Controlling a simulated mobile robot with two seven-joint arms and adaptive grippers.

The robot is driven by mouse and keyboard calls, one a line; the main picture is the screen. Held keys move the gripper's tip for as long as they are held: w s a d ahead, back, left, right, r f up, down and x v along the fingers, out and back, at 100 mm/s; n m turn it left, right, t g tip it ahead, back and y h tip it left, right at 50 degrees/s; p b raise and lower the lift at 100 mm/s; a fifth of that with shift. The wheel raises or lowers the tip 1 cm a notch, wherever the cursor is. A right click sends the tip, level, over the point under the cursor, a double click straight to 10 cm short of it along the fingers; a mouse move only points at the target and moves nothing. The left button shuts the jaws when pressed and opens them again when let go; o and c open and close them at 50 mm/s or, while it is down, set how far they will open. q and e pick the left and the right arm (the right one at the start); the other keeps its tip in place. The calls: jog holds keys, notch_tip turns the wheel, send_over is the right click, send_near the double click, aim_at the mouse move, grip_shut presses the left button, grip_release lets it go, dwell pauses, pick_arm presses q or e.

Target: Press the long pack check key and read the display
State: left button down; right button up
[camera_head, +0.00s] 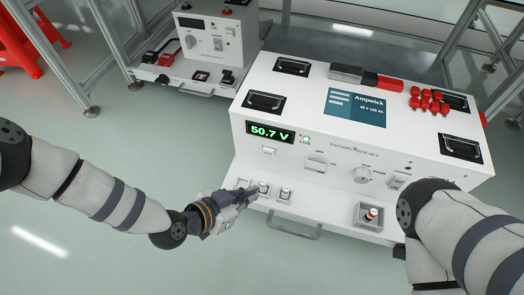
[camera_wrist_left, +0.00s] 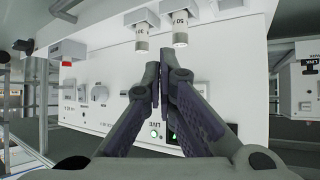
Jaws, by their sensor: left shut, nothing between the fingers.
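A white battery unit (camera_head: 330,150) carries a dark display (camera_head: 270,132) that reads 50.7 V in green. A small green lamp (camera_head: 306,139) is lit beside it, and a small pale key (camera_head: 268,151) sits below. I cannot tell which control is the long pack check key. My left gripper (camera_head: 254,192) is shut and empty at the unit's front ledge, close to two white-capped posts (camera_head: 285,193). In the left wrist view the shut fingertips (camera_wrist_left: 159,70) are near the posts (camera_wrist_left: 180,36); contact is unclear.
The unit's top holds black recessed handles (camera_head: 265,102), a blue Ampwick label (camera_head: 355,107) and several red caps (camera_head: 426,99). A red-topped knob (camera_head: 370,214) stands on the ledge at right. A second instrument (camera_head: 208,42) stands behind left.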

aim_at(268, 152)
pick_arm(q)
jog(key=shift+r, duration=0.1)
jog(key=w+d+b, duration=0.2)
jog(key=w+b, duration=0.2)
jog(key=w, duration=0.4)
jog(key=shift+w+d, duration=0.15)
jog(key=shift+d, duration=0.2)
pick_arm(e)
jog(key=shift+s+d+f+g, duration=0.1)
jog(key=shift+s+f+g, duration=0.25)
jog(key=shift+f, duration=0.3)
jog(key=shift+s+f+g, duration=0.15)
jog(key=shift+s+f, duration=0.3)
jog(key=shift+f, duration=0.15)
pick_arm(q)
jog(key=shift+w, duration=0.1)
pick_arm(e)
jog(key=shift+f, duration=0.1)
pick_arm(q)
jog(key=shift+w+d, duration=0.15)
jog(key=shift+w, duration=0.15)
